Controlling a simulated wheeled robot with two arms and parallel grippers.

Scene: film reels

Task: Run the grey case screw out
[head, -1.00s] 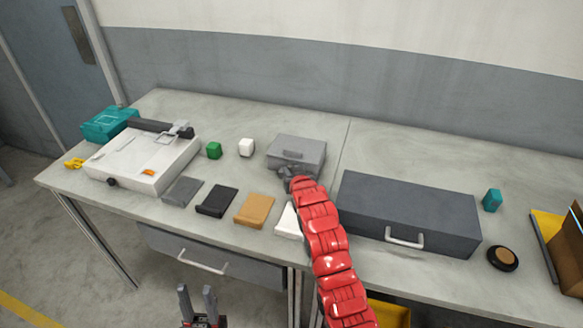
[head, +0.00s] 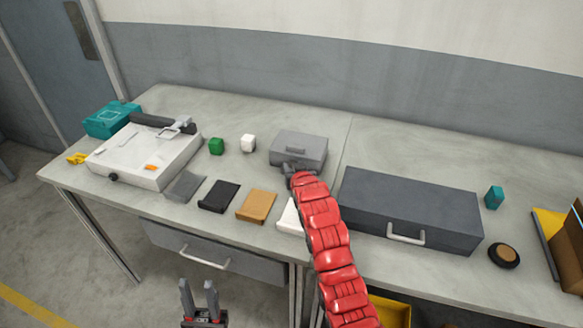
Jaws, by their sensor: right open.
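The grey case (head: 300,147) sits shut on the table, left of the seam between the table tops. A handle-like raised part shows on its top. My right gripper (head: 291,168) is at the case's front left edge, at the end of the red arm. Its fingers are small and partly hidden by the arm, and I cannot tell whether they touch the case. The case screw cannot be made out. My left gripper (head: 199,292) is open and empty, low in front of the table, with its two fingers pointing up.
A dark grey box (head: 408,210) with a handle stands right of my red arm. Flat pads, including a tan one (head: 257,205), lie along the front edge. A white device (head: 143,155) is further left.

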